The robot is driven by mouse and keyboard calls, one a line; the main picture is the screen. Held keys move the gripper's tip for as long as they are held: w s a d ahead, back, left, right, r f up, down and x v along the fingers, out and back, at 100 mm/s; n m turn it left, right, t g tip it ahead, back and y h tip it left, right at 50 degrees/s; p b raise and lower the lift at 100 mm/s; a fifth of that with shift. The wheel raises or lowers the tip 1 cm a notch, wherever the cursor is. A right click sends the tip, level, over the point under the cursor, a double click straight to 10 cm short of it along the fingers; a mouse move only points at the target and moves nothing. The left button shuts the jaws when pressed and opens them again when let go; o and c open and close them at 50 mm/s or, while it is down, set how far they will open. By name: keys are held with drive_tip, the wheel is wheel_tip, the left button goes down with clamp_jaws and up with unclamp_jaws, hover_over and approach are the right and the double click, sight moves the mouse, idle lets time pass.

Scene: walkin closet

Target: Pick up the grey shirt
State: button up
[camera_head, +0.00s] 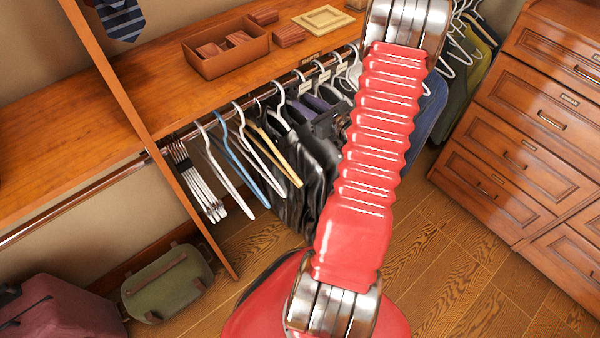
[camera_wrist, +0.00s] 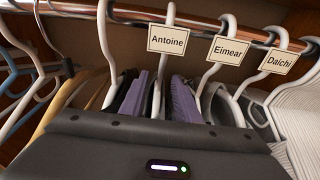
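Clothes hang in a row on the closet rail (camera_wrist: 200,22). In the wrist view, grey cloth (camera_wrist: 226,108) hangs under the white hangers beside a purple garment (camera_wrist: 186,101). A pale grey-white garment (camera_wrist: 300,105) is at the right edge. I cannot tell which of these is the grey shirt. The dark housing of my gripper (camera_wrist: 160,150) fills the bottom of the wrist view, close in front of the clothes. Its fingers are hidden, and in the head view my red arm covers that area.
Tags reading Antoine (camera_wrist: 168,39), Eimear (camera_wrist: 228,50) and Daichi (camera_wrist: 279,63) hang at the rail. Empty hangers (camera_head: 225,155) hang at the left. A wooden shelf (camera_head: 150,90) is above, a drawer cabinet (camera_head: 530,130) at right. A green bag (camera_head: 168,283) lies on the floor.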

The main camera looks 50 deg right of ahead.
sight(299, 99)
drive_tip(key=shift+w+d+f, duration=0.1)
drive_tip(key=shift+w+f, duration=0.05)
drive_tip(key=shift+w, duration=0.75)
drive_tip(key=shift+w+d+f, duration=0.1)
drive_tip(key=shift+w, duration=0.75)
drive_tip(key=shift+c, duration=0.5)
clamp_jaws()
